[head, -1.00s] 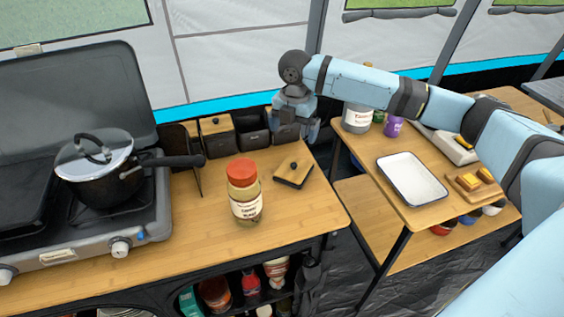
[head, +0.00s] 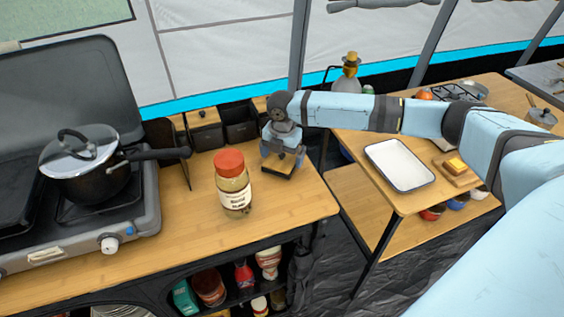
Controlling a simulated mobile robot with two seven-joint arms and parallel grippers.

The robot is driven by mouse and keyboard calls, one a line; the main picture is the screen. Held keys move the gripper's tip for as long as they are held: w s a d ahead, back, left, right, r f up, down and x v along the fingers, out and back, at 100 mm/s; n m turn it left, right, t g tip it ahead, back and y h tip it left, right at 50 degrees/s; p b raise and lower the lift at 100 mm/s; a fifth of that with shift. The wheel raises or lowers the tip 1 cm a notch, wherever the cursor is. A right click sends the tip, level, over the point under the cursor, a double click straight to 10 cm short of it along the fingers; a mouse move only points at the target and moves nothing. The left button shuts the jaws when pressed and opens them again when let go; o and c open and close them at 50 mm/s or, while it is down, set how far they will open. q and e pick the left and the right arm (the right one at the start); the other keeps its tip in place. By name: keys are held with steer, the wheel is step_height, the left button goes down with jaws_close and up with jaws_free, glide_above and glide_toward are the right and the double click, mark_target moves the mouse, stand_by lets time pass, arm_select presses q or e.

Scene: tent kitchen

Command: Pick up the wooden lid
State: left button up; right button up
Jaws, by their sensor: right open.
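The wooden lid (head: 279,170) is a small square with a dark edge. It lies on the wooden counter to the right of a jar with a red cap, and its top is mostly hidden by my gripper. My right gripper (head: 283,162) points down over the lid, with its fingers open around the lid's middle. I cannot tell whether the fingers touch the lid or its knob. My left gripper is not in view.
The jar (head: 233,185) stands just left of my right gripper. Dark canisters (head: 240,127) stand behind, one with a wooden lid on (head: 203,116). A stove with a pot (head: 88,170) is at left. A white tray (head: 399,165) lies on the right table.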

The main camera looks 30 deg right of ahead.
steer(key=shift+f, duration=0.6)
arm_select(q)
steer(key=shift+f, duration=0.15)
arm_select(e)
steer(key=c, duration=0.6)
steer(key=shift+r, duration=0.1)
